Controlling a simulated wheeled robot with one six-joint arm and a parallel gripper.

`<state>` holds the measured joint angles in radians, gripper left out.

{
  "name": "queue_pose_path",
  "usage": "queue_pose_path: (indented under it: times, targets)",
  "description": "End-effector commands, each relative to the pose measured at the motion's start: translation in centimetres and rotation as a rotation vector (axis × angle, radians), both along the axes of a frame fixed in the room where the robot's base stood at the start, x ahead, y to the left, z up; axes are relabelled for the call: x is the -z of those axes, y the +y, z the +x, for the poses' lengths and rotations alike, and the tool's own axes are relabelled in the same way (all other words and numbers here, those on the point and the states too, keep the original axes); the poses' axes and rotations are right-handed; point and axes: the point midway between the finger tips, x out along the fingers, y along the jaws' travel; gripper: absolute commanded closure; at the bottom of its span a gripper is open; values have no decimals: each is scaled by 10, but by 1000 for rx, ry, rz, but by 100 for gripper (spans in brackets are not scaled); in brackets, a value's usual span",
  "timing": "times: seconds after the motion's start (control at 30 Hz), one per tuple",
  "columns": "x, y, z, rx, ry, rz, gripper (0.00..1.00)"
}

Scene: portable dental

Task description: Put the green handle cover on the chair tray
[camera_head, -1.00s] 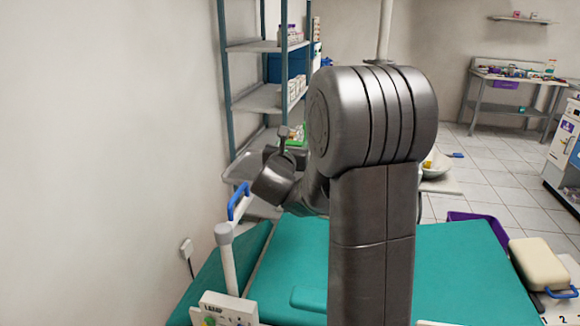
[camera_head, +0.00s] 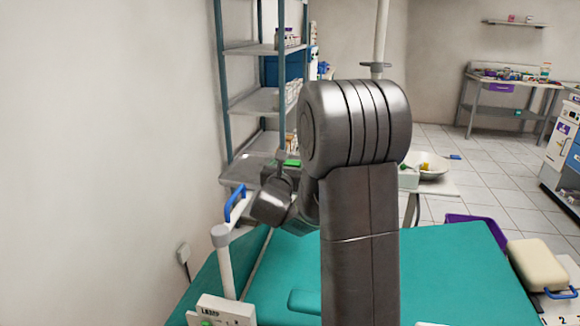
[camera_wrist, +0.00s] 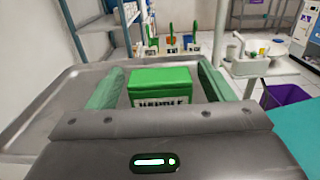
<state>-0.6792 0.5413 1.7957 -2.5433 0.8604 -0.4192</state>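The green handle cover (camera_wrist: 161,78) is a green box with a label reading "HANDLE", partly hidden by my gripper body in the wrist view. It sits between the fingers of my gripper (camera_wrist: 162,68), with a narrow gap visible on each side, so the fingers look open around it. The metal chair tray (camera_wrist: 45,108) lies beneath and around the box, which appears to rest on it. In the head view, the green top of the box (camera_head: 291,162) shows beside my arm, over the tray (camera_head: 237,176). The arm hides most of the gripper there.
A shelf rack (camera_head: 262,102) with small boxes stands behind the tray. A blue handle (camera_head: 235,203) is at the tray's near left. The teal chair (camera_head: 450,265) lies in front. A white basin (camera_head: 432,166) and a purple bin (camera_head: 475,228) are to the right.

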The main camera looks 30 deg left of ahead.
Motion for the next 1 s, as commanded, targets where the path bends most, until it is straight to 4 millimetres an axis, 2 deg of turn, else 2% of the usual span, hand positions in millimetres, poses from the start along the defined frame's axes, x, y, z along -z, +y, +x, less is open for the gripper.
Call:
queue_pose_path:
  times: [0.37,0.8,1.0]
  targets:
    - [-5,0,-1,0,0,0,26]
    - [-2,-21,-89,-4,1,0,26]
    - [-3,-27,-112,-1,1,0,26]
